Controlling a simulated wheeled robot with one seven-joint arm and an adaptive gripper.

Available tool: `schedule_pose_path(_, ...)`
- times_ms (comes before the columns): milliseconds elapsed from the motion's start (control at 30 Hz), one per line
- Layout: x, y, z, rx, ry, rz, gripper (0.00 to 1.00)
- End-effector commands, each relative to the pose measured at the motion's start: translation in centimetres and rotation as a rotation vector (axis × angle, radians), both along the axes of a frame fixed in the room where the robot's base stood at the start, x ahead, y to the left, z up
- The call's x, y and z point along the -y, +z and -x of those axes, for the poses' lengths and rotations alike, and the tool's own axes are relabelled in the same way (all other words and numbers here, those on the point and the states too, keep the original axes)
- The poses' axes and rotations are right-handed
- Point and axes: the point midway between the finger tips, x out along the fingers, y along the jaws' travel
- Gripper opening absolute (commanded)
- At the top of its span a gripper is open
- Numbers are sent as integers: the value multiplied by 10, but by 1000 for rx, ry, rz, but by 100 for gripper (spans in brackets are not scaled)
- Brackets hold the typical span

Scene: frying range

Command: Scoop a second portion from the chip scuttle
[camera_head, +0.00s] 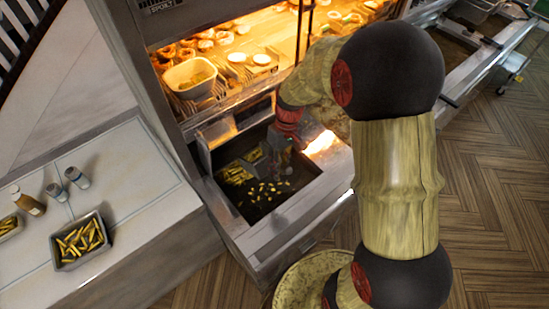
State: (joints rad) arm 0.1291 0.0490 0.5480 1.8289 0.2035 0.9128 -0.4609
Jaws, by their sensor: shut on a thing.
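The chip scuttle (287,207) is a dark, metal-rimmed well below the lit shelf. Golden chips (236,174) are heaped at its left back, and several loose ones lie scattered over its dark floor. My gripper (279,150) reaches down over the back of the well. It is shut on what looks like a grey scoop (254,156), whose handle is mostly hidden by the gripper. The scoop is low, beside the chip heap. I cannot tell whether it touches the heap or holds chips.
A tray of chips (80,242) stands on the white counter (128,165) at left, near a brown bottle (28,200) and two small shakers (77,177). Above the well is a lit shelf with a white tub (190,78) and fried food. Fryers (470,50) stand at right.

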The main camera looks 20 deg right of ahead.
Motion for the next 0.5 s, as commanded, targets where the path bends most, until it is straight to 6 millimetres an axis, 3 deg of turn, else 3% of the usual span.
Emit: schedule_pose_path(500,1,-31,2,-1,0,-1,0)
